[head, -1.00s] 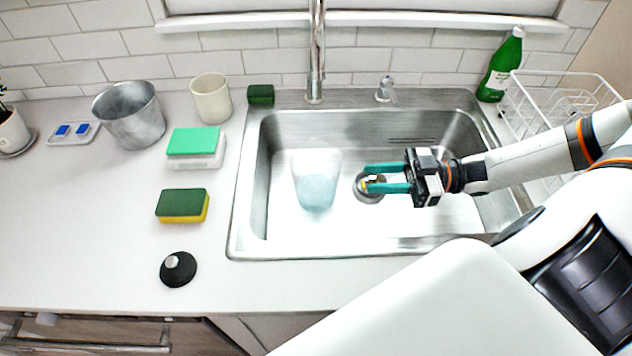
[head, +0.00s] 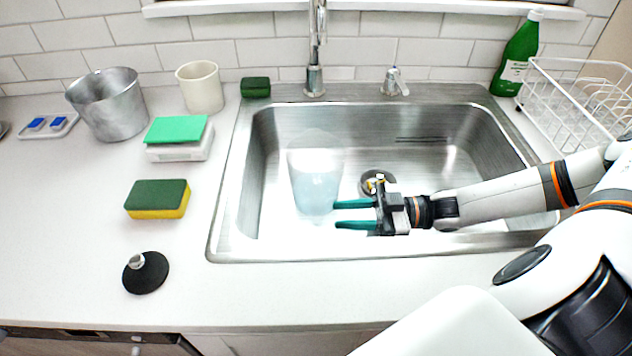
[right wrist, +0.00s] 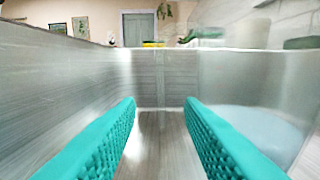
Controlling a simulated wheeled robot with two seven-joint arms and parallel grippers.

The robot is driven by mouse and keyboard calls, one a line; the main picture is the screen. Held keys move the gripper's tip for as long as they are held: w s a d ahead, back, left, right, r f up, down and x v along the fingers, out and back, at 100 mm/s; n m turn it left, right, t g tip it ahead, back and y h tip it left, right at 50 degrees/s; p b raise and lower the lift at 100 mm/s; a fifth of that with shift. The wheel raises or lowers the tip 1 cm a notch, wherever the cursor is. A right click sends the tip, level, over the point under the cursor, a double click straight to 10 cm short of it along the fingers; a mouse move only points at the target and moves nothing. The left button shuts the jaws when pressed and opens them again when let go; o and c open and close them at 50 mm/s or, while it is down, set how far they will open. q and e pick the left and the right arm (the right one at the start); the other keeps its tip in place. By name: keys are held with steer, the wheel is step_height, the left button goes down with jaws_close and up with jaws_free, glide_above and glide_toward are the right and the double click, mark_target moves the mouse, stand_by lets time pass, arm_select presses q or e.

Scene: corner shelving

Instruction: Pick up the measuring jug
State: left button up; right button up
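The measuring jug (head: 315,178) is a clear, faint vessel with pale blue at its lower part, standing in the steel sink (head: 420,125). My right gripper (head: 337,215) is open and empty, with teal fingers pointing left, low over the sink at the jug's lower right. In the head view the upper fingertip is close to the jug's side; I cannot tell if it touches. In the right wrist view the open fingers (right wrist: 160,112) have nothing between them, and the see-through jug (right wrist: 255,105) is at the right, partly behind the right finger. My left gripper is not in view.
The faucet (head: 316,50) stands behind the sink, near the jug. A dish rack (head: 575,95) and green bottle (head: 518,55) stand at the right. A sponge (head: 158,198), black stopper (head: 145,272), metal bucket (head: 108,105) and beige cup (head: 200,88) are on the left counter.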

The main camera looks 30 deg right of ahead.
mark_target(317, 224)
steer(key=shift+p+x, duration=0.3)
steer(key=shift+x, duration=2.7)
steer(key=shift+f, duration=0.15)
jaws_close()
